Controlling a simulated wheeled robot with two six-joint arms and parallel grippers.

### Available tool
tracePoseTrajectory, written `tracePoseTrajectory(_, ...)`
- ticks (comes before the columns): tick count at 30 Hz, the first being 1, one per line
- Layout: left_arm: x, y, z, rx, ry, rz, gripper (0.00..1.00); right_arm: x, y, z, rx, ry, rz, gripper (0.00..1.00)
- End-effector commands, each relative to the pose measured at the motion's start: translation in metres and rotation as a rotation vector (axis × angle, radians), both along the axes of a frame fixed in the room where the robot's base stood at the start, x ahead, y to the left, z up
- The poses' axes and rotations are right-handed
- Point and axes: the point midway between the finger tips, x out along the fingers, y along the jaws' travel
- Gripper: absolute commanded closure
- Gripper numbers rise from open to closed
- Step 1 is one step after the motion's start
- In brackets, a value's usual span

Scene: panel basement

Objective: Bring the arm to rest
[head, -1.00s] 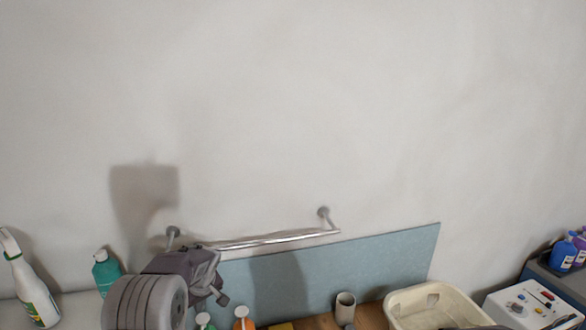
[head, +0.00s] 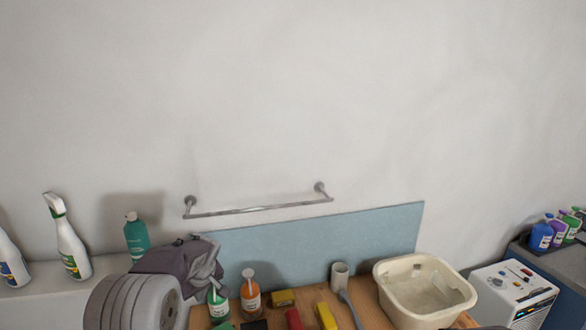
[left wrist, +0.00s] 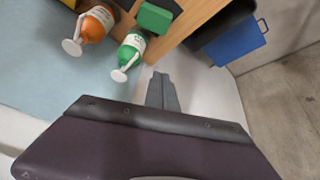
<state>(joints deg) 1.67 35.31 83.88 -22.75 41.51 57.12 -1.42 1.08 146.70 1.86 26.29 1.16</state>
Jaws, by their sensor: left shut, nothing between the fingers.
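My left arm (head: 135,302) comes in from the lower left of the head view. Its dark grey-purple left gripper (head: 213,272) is beside the left end of the wooden counter, below the wall bar. In the left wrist view the gripper's fingers (left wrist: 162,90) are together with nothing between them. They point toward the green and orange pump bottles and appear apart from them. My right gripper is not in view.
A metal bar (head: 258,209) is on the wall. Spray bottles (head: 68,242) stand left. A blue bin (left wrist: 235,38) shows in the wrist view.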

Motion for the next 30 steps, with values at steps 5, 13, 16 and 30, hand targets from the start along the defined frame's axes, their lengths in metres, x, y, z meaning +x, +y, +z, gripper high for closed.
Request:
tracePoseTrajectory(5, -0.036, -0.016, -0.016, -0.036, 0.009, -0.011, 1.0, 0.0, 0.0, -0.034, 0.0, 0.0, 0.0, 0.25)
tracePoseTrajectory(13, -0.136, -0.051, -0.068, -0.093, 0.118, -0.18, 1.0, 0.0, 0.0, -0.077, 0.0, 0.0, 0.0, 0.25)
tracePoseTrajectory(16, -0.195, -0.067, -0.1, -0.116, 0.191, -0.308, 1.0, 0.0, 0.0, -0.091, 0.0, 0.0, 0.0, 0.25)
tracePoseTrajectory(30, -0.286, -0.087, -0.143, -0.102, 0.34, -0.744, 1.0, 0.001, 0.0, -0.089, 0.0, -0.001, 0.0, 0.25)
